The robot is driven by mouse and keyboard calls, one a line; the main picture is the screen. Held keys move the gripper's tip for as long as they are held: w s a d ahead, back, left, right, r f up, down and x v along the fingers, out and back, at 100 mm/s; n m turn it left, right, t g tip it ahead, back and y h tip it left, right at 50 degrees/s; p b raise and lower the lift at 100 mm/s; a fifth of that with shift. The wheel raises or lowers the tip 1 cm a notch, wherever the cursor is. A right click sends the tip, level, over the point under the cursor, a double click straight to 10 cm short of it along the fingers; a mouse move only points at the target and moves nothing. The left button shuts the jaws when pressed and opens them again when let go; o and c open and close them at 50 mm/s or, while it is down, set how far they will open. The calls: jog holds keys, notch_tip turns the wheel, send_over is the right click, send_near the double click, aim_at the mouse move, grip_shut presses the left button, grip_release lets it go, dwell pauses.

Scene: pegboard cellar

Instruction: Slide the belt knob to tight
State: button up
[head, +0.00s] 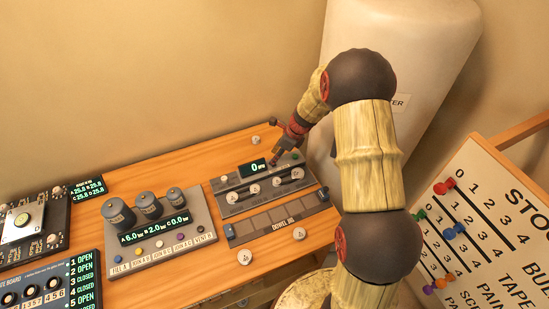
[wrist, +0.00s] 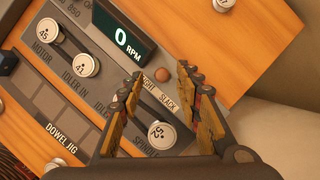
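The grey belt panel (head: 236,190) lies on the wooden bench and shows a 0 RPM display (wrist: 122,37). In the wrist view a TIGHT/SLACK label (wrist: 160,100) lies between my gripper's fingers. A small round brown piece (wrist: 162,74) sits just beyond that label, between the fingertips. I cannot tell whether it is the belt knob, and no other knob shows clearly at the label. My gripper (wrist: 158,77) is open over the panel's right part, with nothing held. Whether its fingers touch the panel cannot be told.
Numbered round pulleys (wrist: 86,65) stand on the panel. A dowel jig strip (head: 278,215) lies in front of it. A panel with dark cylinders (head: 165,228) is to its left. A white tank (head: 398,45) stands behind, and a stock board (head: 480,195) is at right.

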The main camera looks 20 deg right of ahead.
jog(key=v, duration=1)
jog(key=shift+r, duration=0.1)
jog(key=s+a+r+n+g, duration=0.1)
jog(key=s+a+n+g, duration=0.15)
jog(key=s+n, duration=0.9)
jog(key=s+a+r+n+t+h+b, duration=0.1)
jog(key=s+a+r+n+t+b, duration=0.1)
jog(key=s+a+r+n, duration=0.3)
jog(key=s+a+r+n+t+h+b, duration=0.2)
jog(key=s+a+r+n, duration=0.4)
jog(key=s+r+n, duration=0.4)
jog(key=shift+s+r+t+b, duration=0.5)
jog(key=shift+s+b, duration=0.25)
jog(key=shift+s, duration=1.2)
